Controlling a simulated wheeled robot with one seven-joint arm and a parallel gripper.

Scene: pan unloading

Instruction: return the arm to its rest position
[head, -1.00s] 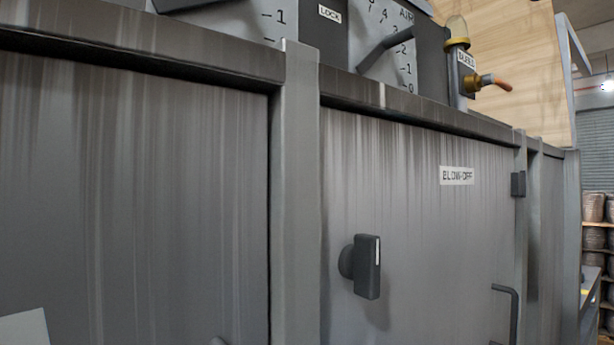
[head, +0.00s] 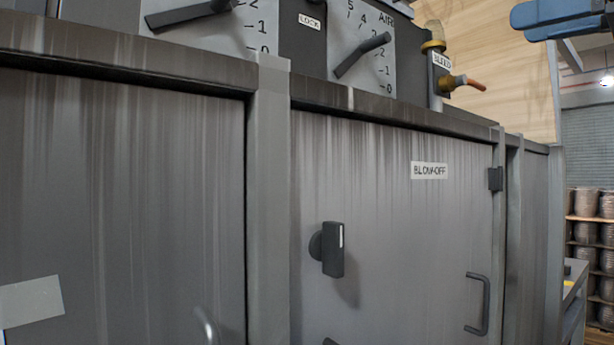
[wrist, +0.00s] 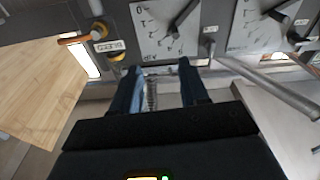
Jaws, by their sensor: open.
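My gripper (wrist: 160,75) shows in the wrist view with its two blue fingers apart and nothing between them. Beyond the fingertips is the panel with the dials. In the head view a blue part of my gripper (head: 565,18) enters at the top right corner, in front of the wooden board and right of the bleed valve. It looks clear of the cabinet there. The rest of my arm is outside the head view.
A grey cabinet door labelled BLOW-OFF (head: 390,240) has a dark knob (head: 333,250) and a bar handle (head: 479,305). Above are the AIR dial (head: 362,50) and a brass bleed valve (head: 436,40). A pale wooden board (head: 510,75) stands behind. Shelved cylinders (head: 590,235) are far right.

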